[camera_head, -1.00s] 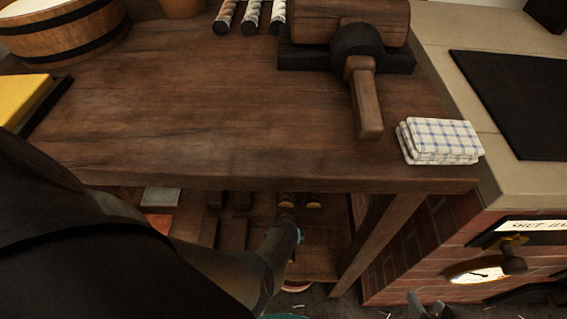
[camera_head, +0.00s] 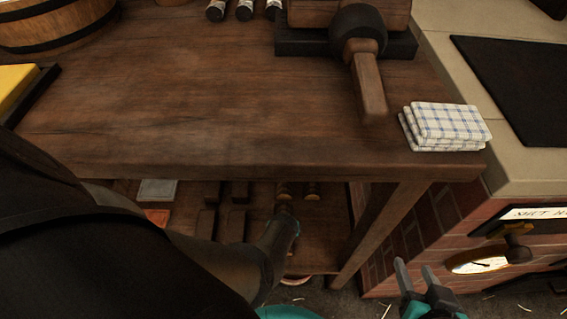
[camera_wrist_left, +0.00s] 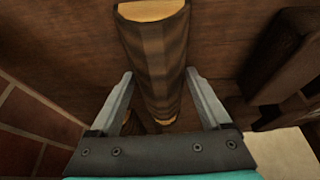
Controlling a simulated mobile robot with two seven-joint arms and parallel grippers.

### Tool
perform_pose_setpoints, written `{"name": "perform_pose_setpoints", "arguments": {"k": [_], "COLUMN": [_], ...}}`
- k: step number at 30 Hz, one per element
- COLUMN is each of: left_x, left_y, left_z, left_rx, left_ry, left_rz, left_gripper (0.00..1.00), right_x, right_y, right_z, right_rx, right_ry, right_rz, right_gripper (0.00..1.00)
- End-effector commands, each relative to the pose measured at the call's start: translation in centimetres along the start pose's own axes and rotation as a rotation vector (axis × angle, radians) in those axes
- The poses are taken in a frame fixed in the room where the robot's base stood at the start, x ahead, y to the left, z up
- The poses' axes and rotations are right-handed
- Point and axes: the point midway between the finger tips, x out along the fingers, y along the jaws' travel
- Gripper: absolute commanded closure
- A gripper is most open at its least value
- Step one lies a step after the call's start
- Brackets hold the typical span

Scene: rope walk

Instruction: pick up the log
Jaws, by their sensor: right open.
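The log (camera_wrist_left: 155,60), dark-barked with pale yellow cut ends, lies between the two fingers of my left gripper (camera_wrist_left: 160,74) in the left wrist view. These fingers are spread, one on each side, with a visible gap to the bark. In the head view my left arm reaches under the bench to the lower shelf, and its gripper is not clearly visible. Small dark logs with yellowish ends (camera_head: 312,191) show on that shelf; I cannot tell which is the one between my fingers. My right gripper (camera_head: 414,266) is open and empty at the lower right, over the floor.
A bench leg (camera_head: 380,235) and brick stove (camera_head: 420,235) stand to the right. Dark blocks (camera_head: 207,222) lie on the shelf.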

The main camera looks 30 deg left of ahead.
Motion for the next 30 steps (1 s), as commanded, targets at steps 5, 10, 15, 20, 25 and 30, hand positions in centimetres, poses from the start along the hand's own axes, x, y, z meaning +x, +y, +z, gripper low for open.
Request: {"name": "perform_pose_setpoints", "arguments": {"k": [5, 10, 15, 20, 25, 30], "left_x": [0.00, 0.00, 0.01, 0.00, 0.00, -0.11], "left_y": [0.00, -0.01, -0.02, 0.00, -0.01, -0.04], "left_z": [0.01, 0.01, 0.01, -0.06, -0.06, -0.11], "left_rx": [0.000, 0.000, 0.000, 0.000, 0.000, 0.000], "left_ry": [0.000, 0.000, 0.000, 0.001, 0.001, 0.001], "left_rz": [0.000, 0.000, 0.000, 0.000, 0.000, 0.000], "left_gripper": [0.41, 0.60, 0.79, 0.92, 0.92, 0.92], "right_x": [0.00, 0.00, 0.01, 0.01, 0.00, -0.08], "right_y": [0.01, 0.01, 0.01, 0.01, 0.01, 0.04], "right_z": [0.01, 0.02, 0.04, 0.05, 0.05, 0.14], "right_rx": [0.000, 0.000, 0.000, 0.000, 0.000, 0.000], "right_ry": [0.000, -0.001, -0.001, -0.002, -0.002, -0.011], "right_rz": [0.000, 0.000, 0.000, 0.000, 0.000, 0.002], "right_gripper": [0.50, 0.50, 0.50, 0.50, 0.50, 0.50]}}
